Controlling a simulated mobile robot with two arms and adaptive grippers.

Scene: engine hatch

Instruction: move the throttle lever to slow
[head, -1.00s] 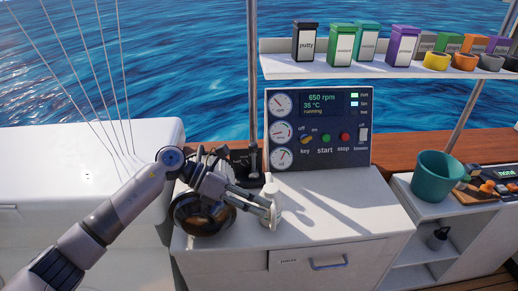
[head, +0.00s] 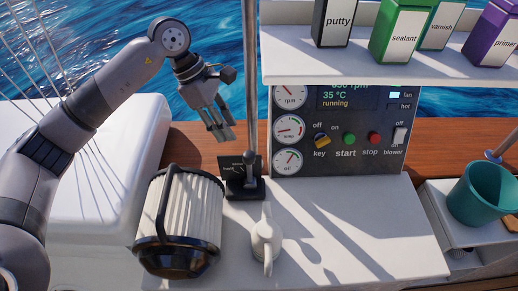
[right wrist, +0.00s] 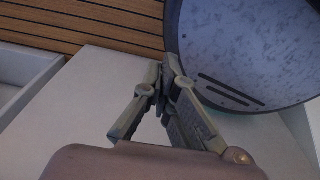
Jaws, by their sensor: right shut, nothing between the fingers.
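The throttle lever (head: 250,160) is a small upright lever on a dark base in the head view, left of the engine panel and behind the counter's middle. Any slow or fast marks on it are too small to read. My left gripper (head: 223,137) hangs above and slightly left of the lever in the picture, fingers pointing down, apart from it. Its fingers look close together, and whether they are open is unclear. My right gripper (right wrist: 168,78) shows in the right wrist view, shut and empty above a pale surface.
A ribbed filter with black handle (head: 190,215) and a white oil can (head: 267,240) stand on the counter. The engine panel (head: 340,132) reads running. A pole (head: 250,70) rises by the lever. A shelf (head: 380,65) overhangs the panel. A teal bucket (head: 482,195) stands right.

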